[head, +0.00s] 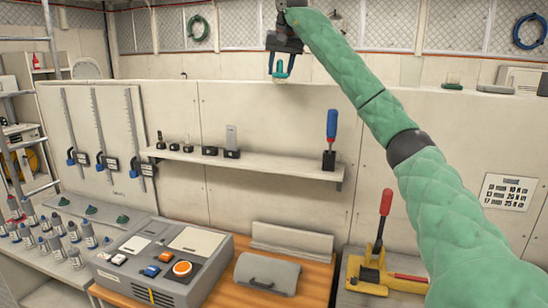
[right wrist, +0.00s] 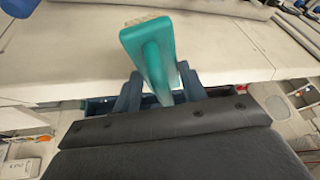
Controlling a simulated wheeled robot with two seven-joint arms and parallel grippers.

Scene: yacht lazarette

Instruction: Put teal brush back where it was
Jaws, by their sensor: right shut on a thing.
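The teal brush (head: 281,66) hangs beneath my right gripper (head: 283,50), in front of the pale wall panel's top edge in the head view. Its bristles are pale and point down there. In the right wrist view, the teal brush (right wrist: 148,45) fills the space between the two fingers of my right gripper (right wrist: 155,90), which is shut on its handle. Whether the bristles touch anything is not clear. My left gripper is not in view.
A wall shelf (head: 260,163) holds several small tools and a blue-handled tool (head: 331,135). A grey control box (head: 165,262) and a hooded grey case (head: 267,273) stand below. A small green item (head: 452,85) rests on the panel's top ledge at right.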

